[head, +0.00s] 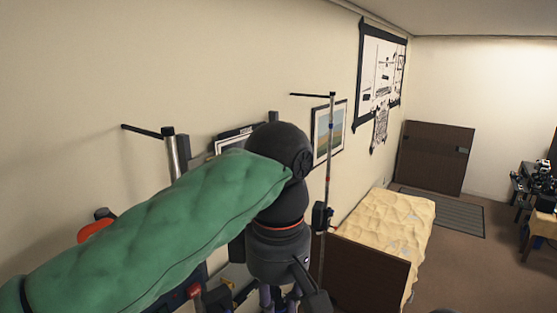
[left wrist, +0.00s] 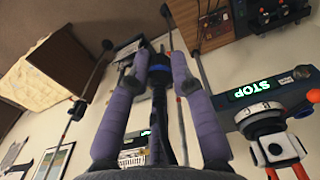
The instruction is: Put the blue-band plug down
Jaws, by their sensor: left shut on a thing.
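My left gripper (left wrist: 160,57) shows in the left wrist view as two purple padded fingers that close in toward their tips. A dark, slender thing with a blue bit near the tips, the blue-band plug (left wrist: 158,82), is held between them; its full shape is hard to make out. In the head view my left arm, in a green sleeve, comes in from the left, and the left gripper (head: 278,298) is mostly cut off at the bottom edge. The plug is hidden there. My right gripper is in neither view.
A grey device with a lit green STOP sign (left wrist: 262,88) is close to the right finger in the wrist view. Thin upright poles (head: 328,170) stand by the wall beside my wrist. A box draped in tan cloth (head: 390,225) stands to the right. Open floor lies beyond.

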